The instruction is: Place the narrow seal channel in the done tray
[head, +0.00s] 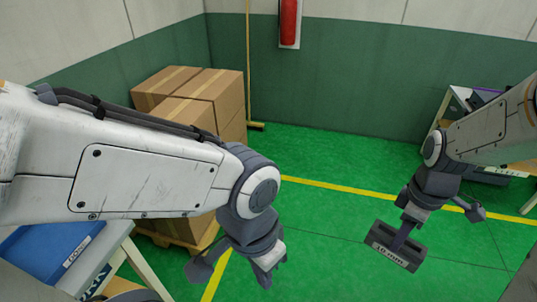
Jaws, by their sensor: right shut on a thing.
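My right gripper (408,226) is shut on a dark grey seal channel (387,258), held above the green floor at the right. The channel is tilted and has a pale label that seems to read "10 mm"; no other channel shows for comparing its width. The done tray (30,243) is blue, with a white label, and sits on a table at the lower left, partly hidden behind my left arm. My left gripper (270,272) hangs to the right of the tray, pointing down; its jaw opening is not clear.
Cardboard boxes (218,95) stand stacked on a pallet behind my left arm. A bench (455,103) with items stands at the right, partly behind my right arm. The green floor (325,225) between the arms is clear.

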